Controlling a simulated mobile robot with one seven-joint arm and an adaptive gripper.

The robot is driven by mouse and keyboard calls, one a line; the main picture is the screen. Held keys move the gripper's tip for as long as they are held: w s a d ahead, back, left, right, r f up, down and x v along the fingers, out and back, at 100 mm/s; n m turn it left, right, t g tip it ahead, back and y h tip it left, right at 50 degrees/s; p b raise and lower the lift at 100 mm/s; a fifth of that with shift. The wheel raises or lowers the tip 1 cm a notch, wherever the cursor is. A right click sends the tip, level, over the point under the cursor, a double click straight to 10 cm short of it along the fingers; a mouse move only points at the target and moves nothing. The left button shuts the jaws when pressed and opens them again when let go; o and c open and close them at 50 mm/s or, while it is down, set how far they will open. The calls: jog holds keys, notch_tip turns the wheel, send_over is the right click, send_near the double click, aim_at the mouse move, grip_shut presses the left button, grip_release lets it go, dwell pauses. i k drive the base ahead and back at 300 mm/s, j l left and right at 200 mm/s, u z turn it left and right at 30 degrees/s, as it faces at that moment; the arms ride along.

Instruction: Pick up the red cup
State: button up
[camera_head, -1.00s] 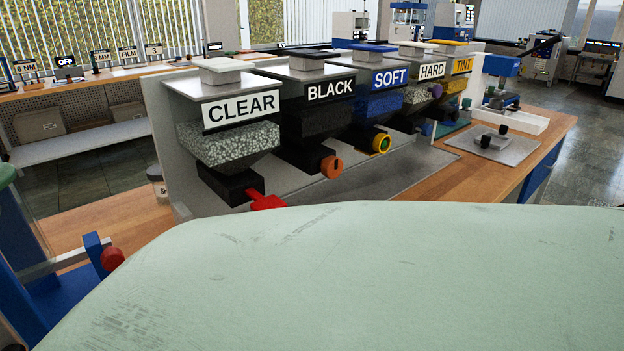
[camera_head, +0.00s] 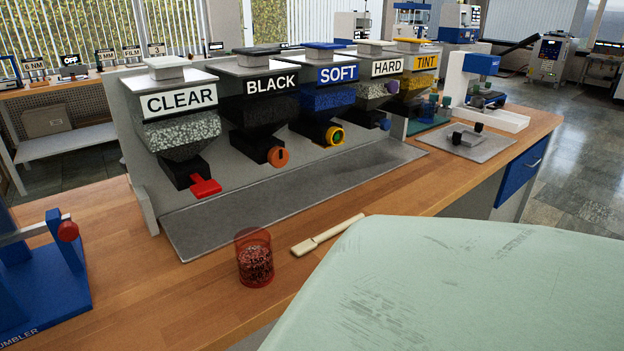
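The red cup (camera_head: 255,258) is see-through and stands upright on the wooden bench, near its front edge. It holds dark and pale granules. It is in front of the grey mat below the hoppers, left of a pale scoop-like tool. My gripper is not in view. A large pale green, scuffed surface fills the lower right and hides part of the bench front; I cannot tell whether it is part of my arm.
A pale flat tool (camera_head: 328,235) lies right beside the cup. A grey mat (camera_head: 290,205) lies below several labelled hoppers; the CLEAR hopper (camera_head: 180,130) has a red handle. A blue device (camera_head: 45,265) stands at the left. Bare bench lies between this device and the cup.

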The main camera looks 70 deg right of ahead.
aim_at(252, 246)
jog(key=z, duration=1.4)
jog(key=k+l+u, duration=0.2)
jog(key=l+u, duration=0.15)
jog(key=k+l+u, duration=0.45)
jog(key=u, duration=0.2)
jog(key=k, duration=0.1)
